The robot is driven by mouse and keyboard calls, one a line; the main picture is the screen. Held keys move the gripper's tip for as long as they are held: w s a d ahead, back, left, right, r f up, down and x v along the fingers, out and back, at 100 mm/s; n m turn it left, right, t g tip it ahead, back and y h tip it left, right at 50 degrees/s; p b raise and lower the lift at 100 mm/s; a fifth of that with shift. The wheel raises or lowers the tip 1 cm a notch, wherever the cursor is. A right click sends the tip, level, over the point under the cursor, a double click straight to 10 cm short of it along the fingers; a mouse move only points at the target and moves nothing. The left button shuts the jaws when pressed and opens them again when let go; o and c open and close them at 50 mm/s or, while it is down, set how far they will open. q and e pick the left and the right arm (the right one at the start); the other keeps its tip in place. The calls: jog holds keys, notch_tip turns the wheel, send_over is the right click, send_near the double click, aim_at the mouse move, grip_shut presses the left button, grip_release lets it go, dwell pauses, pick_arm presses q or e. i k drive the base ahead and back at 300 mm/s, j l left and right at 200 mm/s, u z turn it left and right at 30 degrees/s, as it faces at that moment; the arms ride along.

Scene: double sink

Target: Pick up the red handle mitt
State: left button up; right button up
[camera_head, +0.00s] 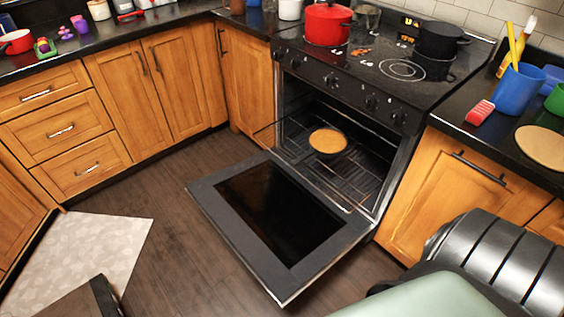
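A small red mitt-like piece with pale markings (479,112), which looks like the red handle mitt, lies on the dark counter right of the stove, left of a blue cup. It is small in the picture and its details are hard to make out. Neither of my grippers shows in the head view. Parts that look like my own right arm fill the bottom right corner, below the right counter and apart from the mitt.
The oven door (270,220) hangs open over the floor, with a pan (328,141) of orange food on the rack. A blue cup (518,88) with utensils and a round tan board (543,145) are near the mitt. A red pot (327,24) and black pot (438,40) stand on the stove.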

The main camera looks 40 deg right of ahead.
aim_at(478, 114)
jog(key=k+j+z, duration=0.1)
jog(key=z, duration=2.25)
jog(key=k+l, duration=0.05)
jog(key=l, duration=0.05)
